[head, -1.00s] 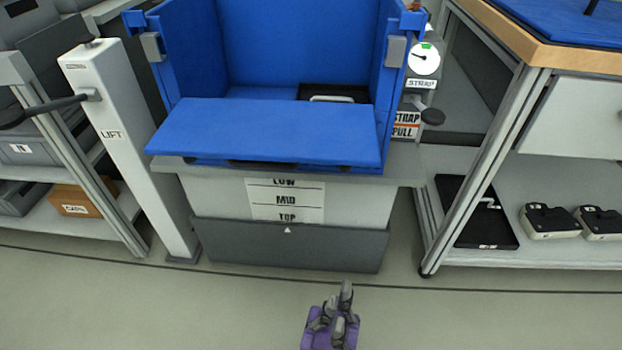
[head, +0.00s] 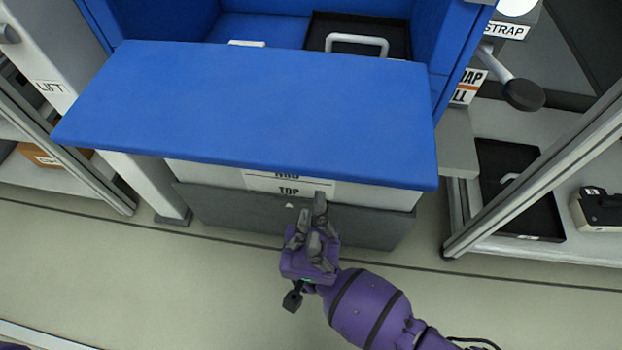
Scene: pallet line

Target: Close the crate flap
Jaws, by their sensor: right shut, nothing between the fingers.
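The blue crate (head: 465,50) stands on the lift at the top of the head view. Its blue flap (head: 260,105) is folded down and open, sticking out level toward me. My right gripper (head: 316,212) is shut and empty, just below the flap's front edge in the picture, in front of the grey lift base. I see a gap in the picture between its fingertips and the flap edge. My left gripper is not in view.
Inside the crate is a black tray (head: 317,30) with a white handle. The white LIFT post (head: 60,60) is at left. A STRAP PULL knob (head: 524,95) sticks out at right, beside a shelf frame (head: 560,165). The floor (head: 150,265) in front is clear.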

